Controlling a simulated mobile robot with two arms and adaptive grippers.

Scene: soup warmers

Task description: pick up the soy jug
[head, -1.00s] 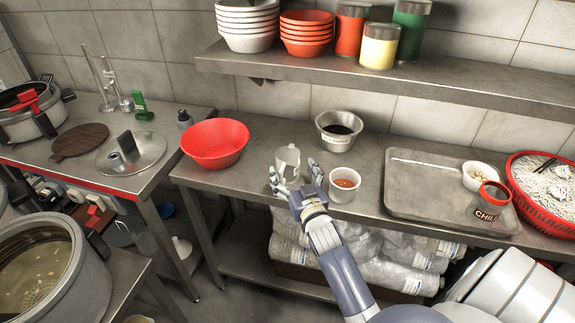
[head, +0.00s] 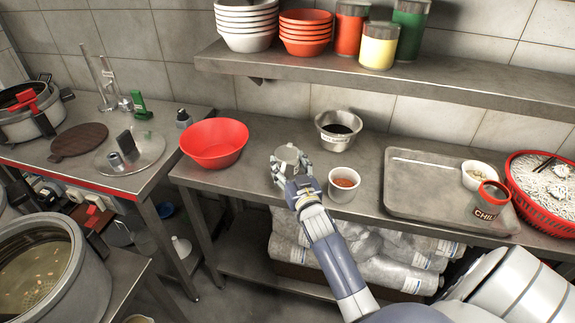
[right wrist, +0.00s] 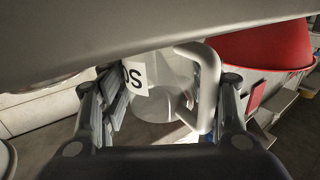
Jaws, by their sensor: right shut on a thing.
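The soy jug (head: 288,154) is a small pale, see-through jug on the steel counter, left of a white cup with red-orange contents. In the right wrist view the jug (right wrist: 170,98) shows a white label with dark letters and a pale handle on its right side. My right gripper (head: 291,166) is shut on it, with fingers at both sides of the jug. The gripper and wrist hide much of the jug in the head view, and I cannot tell whether its base touches the counter. My left gripper is not in view.
The white cup (head: 344,185) stands close on the right. A steel pot (head: 338,137) with dark contents is behind. A red bowl (head: 214,158) sits to the left. A steel tray (head: 415,203) lies farther right. A shelf (head: 400,75) overhangs the counter's back.

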